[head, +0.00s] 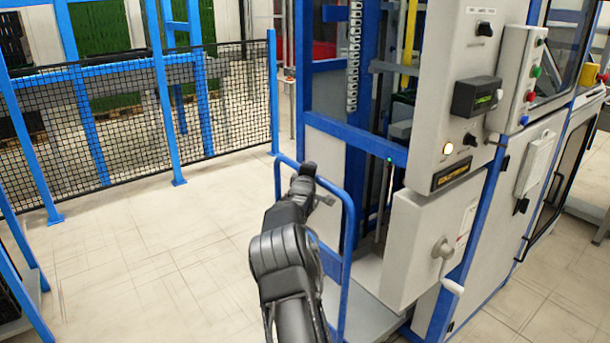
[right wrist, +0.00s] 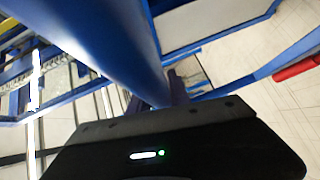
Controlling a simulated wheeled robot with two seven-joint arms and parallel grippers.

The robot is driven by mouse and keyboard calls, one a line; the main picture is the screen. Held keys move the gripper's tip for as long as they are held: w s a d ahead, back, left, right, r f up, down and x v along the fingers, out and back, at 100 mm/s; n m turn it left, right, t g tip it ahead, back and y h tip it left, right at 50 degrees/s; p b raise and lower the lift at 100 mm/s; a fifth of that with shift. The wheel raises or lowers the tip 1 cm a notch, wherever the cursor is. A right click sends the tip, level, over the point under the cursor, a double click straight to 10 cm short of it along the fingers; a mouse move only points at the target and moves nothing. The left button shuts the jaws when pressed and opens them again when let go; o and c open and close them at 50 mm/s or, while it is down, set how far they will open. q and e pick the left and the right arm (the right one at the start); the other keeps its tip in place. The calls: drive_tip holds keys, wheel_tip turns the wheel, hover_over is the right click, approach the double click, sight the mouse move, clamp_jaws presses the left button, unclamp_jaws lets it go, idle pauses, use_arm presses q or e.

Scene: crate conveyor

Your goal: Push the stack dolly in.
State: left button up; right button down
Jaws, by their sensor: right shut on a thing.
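The stack dolly's blue tube handle (head: 349,240) stands upright in front of the machine in the head view. Its pale platform (head: 365,318) shows low beside the machine's base. My right gripper (head: 310,172) is at the handle's top bar, shut on it. In the right wrist view a blue tube (right wrist: 110,45) runs close past the camera down to my right gripper (right wrist: 175,88). The fingertips are mostly hidden behind the tube and the gripper body. My left gripper is out of view. No crates are clearly visible on the dolly.
The blue-framed machine (head: 450,190) with a crank handle (head: 445,255) and a button box (head: 522,75) stands right of the dolly. A black mesh fence (head: 220,100) with blue posts runs behind at the left. The tiled floor (head: 130,260) left of the dolly is clear.

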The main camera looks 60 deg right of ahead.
drive_tip(key=shift+s+d+r, duration=0.15)
drive_tip(key=shift+r, duration=0.05)
drive_tip(key=c, duration=1.6)
unclamp_jaws()
drive_tip(key=shift+o, duration=0.8)
drive_tip(key=shift+d+f, duration=0.15)
drive_tip(key=shift+o, duration=1.2)
drive_tip(key=shift+a, duration=0.25)
drive_tip(key=shift+s+a, duration=0.2)
drive_tip(key=shift+a, duration=0.35)
drive_tip(key=v, duration=0.6)
